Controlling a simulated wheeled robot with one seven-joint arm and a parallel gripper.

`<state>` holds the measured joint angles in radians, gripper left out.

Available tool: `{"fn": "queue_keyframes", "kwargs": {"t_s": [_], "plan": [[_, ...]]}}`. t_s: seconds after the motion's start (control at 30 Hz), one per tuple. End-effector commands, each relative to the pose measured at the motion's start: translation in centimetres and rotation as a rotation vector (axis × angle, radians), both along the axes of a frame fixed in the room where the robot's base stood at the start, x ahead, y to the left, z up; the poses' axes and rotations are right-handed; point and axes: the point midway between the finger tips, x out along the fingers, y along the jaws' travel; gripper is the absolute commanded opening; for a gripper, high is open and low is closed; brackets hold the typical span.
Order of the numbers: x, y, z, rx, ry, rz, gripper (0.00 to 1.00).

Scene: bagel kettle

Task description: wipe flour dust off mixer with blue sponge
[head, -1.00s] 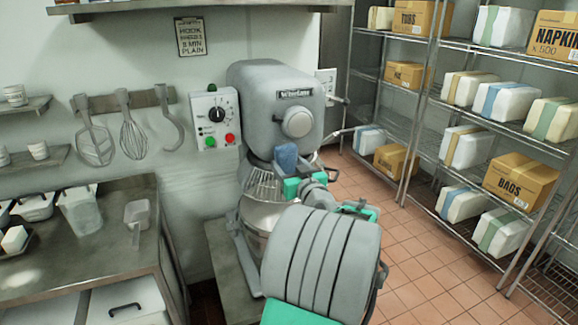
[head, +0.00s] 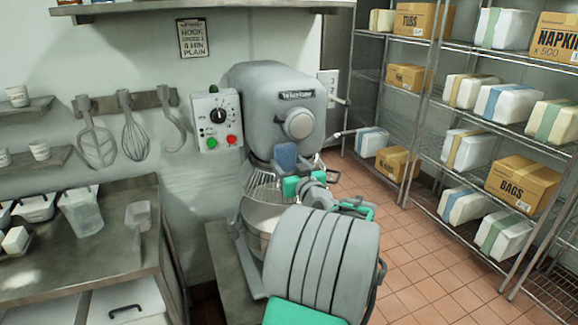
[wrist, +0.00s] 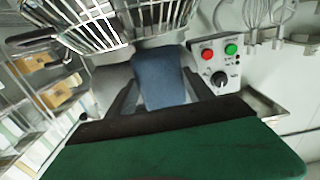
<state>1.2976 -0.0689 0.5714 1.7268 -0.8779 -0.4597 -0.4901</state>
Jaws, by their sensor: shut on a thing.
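The grey mixer (head: 270,106) stands against the wall, with its bowl (head: 258,222) and wire guard (head: 262,187) below its head. My gripper (head: 289,172) is in front of the lower part of the mixer head and shut on the blue sponge (head: 287,153). In the wrist view the blue sponge (wrist: 160,78) sits upright between the dark fingers. The sponge is close to the mixer; I cannot tell whether it touches. I cannot make out any flour dust on the mixer. My arm hides part of the bowl.
A control box (head: 217,120) with red and green buttons is on the wall left of the mixer. A steel table (head: 120,250) with tubs is at left. Wire shelves (head: 430,110) with boxes stand at right. The tiled floor (head: 430,270) between is clear.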

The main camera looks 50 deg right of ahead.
Motion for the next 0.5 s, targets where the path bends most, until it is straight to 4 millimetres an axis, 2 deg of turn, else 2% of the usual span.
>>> {"fn": "queue_keyframes", "kwargs": {"t_s": [0.33,0.5], "plan": [[0.2,-0.3,-0.1,-0.001,0.001,-0.001,0.0],[-0.4,-1.2,-0.3,-0.001,-0.002,-0.001,0.0]]}}
